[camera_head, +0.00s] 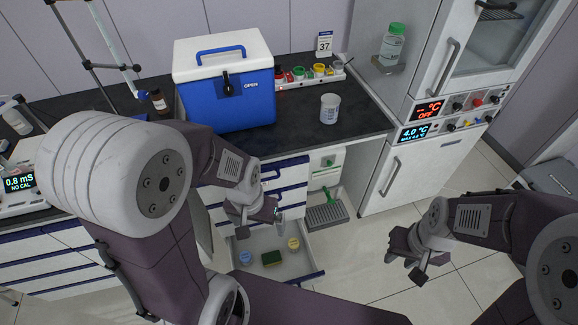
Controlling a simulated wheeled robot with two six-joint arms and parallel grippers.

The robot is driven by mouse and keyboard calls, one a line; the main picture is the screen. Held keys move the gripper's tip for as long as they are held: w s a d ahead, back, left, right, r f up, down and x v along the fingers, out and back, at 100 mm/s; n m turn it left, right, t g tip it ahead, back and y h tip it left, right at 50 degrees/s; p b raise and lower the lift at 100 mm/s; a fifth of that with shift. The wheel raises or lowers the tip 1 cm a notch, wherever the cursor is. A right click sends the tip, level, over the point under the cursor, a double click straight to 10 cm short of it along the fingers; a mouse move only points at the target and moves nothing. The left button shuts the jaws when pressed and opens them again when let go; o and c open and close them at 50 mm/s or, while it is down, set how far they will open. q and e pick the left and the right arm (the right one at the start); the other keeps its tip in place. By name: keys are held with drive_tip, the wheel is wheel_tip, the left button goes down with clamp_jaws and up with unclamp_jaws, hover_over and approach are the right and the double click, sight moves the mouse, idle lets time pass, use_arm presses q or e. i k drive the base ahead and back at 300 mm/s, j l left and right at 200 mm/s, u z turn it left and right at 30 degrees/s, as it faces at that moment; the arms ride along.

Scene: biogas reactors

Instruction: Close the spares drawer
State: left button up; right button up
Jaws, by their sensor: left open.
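The spares drawer (300,262) is the lowest drawer of the white cabinet and stands pulled out over the floor. Inside lie a blue-lidded jar (246,257), a green and yellow sponge (271,258) and a yellow-lidded jar (293,244). My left gripper (268,212) is open and empty, above the back part of the drawer near the cabinet front. It hides part of the drawer, and my arm covers its left side. My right gripper (408,262) hangs empty over the floor to the right of the drawer; its finger gap is unclear.
Closed drawers with blue handles (285,185) sit above the open one. A blue cooler (226,85), a cup (330,108) and a vial rack (312,73) stand on the dark counter. A tray with a green brush (327,213) stands right of the drawer. A fridge (408,170) is further right.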

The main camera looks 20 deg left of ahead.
sight(300, 269)
drive_tip(key=k+j, duration=0.35)
drive_tip(key=k, duration=0.15)
drive_tip(key=k+j, duration=0.3)
drive_tip(key=k, duration=0.2)
drive_tip(key=k+j+u, duration=0.1)
drive_tip(key=j+u, duration=0.3)
drive_tip(key=j, duration=0.55)
